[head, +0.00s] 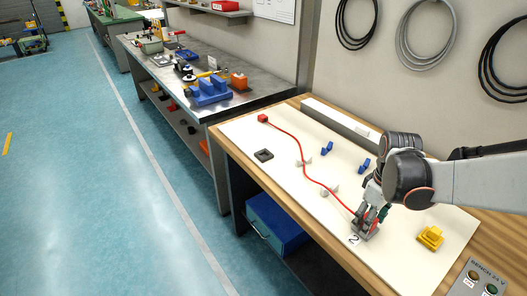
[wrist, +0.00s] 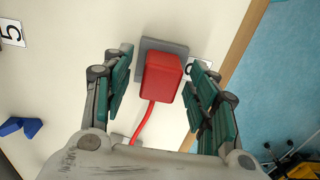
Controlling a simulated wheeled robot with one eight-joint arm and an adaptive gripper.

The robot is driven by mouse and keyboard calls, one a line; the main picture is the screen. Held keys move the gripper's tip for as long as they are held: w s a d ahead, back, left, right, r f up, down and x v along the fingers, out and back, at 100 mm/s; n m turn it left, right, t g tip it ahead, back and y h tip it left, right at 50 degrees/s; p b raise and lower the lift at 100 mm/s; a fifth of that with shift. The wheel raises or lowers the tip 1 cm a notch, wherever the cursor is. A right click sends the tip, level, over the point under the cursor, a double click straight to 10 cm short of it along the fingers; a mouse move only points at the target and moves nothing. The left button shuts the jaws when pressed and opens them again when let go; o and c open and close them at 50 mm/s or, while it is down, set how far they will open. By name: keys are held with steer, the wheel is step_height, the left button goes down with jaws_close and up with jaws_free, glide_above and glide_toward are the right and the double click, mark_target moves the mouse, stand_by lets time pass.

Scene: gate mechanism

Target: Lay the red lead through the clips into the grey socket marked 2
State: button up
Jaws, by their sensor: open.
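The red lead (head: 288,134) runs from a red block (head: 263,118) in a curve over the white board. It passes at two pale grey clips (head: 304,162) (head: 331,190); I cannot tell how deep it sits in them. Its red plug (wrist: 162,76) stands on the grey socket (wrist: 150,45), which shows behind and beside it; how far in it is I cannot tell. The label 2 (head: 354,240) lies beside that socket. My gripper (head: 369,222) is open, its fingers either side of the plug with gaps in the wrist view (wrist: 160,85).
Two blue clips (head: 327,148) (head: 364,166), a dark square socket (head: 263,155) and a yellow block (head: 430,238) are on the board (head: 400,262). A long grey rail (head: 340,122) lies along the back. A switch box (head: 480,280) is at the front right.

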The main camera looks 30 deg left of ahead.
step_height(320, 180, up, 12)
stand_by(0.5)
steer(key=shift+f, duration=0.1)
stand_by(0.5)
